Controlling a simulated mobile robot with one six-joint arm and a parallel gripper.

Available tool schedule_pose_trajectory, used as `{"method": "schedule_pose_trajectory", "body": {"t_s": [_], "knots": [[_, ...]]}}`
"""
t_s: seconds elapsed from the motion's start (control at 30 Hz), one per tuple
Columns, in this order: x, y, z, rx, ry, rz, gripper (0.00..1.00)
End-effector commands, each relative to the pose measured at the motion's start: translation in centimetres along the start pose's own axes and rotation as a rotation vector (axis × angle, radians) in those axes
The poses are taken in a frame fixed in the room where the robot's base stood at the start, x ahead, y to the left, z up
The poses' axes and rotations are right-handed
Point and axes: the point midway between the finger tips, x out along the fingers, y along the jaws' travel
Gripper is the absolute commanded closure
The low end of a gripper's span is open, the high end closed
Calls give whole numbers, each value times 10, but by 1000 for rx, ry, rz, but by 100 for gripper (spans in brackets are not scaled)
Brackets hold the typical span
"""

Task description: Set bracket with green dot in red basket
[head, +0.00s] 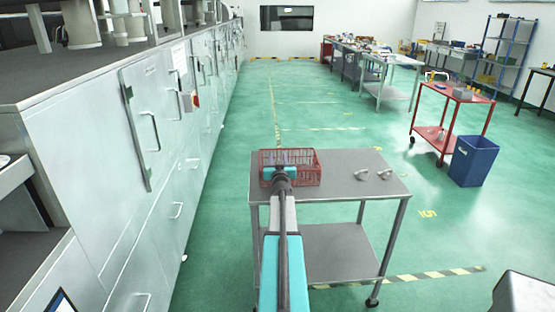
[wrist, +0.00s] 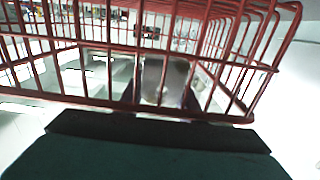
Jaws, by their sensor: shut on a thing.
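The red basket (head: 305,170) is a wire basket on the left end of the grey cart top. My gripper (head: 280,170) is at the basket's left part; its fingers are hidden in the head view. In the wrist view, the basket's red wires (wrist: 75,98) cross in front of the camera. Beyond them, my gripper (wrist: 160,97) is shut on a grey metal bracket (wrist: 165,75). No green dot can be made out on it. Two other pale brackets, one left (head: 361,175) and one right (head: 384,174), lie on the cart top right of the basket.
The grey cart (head: 345,195) has bare top around the two loose brackets and a lower shelf. A blue bin (head: 472,162) and a red trolley (head: 455,95) stand at the right. Grey cabinets (head: 150,130) line the left. Green floor lies open between.

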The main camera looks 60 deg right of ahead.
Motion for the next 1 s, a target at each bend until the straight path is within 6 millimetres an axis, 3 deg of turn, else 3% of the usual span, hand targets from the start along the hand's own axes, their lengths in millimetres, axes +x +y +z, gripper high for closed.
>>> {"method": "schedule_pose_trajectory", "body": {"t_s": [0.17,0.2,0.3,0.67,0.93,1.0], "knots": [[0,0,1,0,1,0,88],[0,0,1,0,0,0,58],[0,0,1,0,0,0,46],[0,0,0,0,0,0,46],[0,0,-15,-1,0,0,46],[-8,0,-10,-1,-1,0,46]]}}
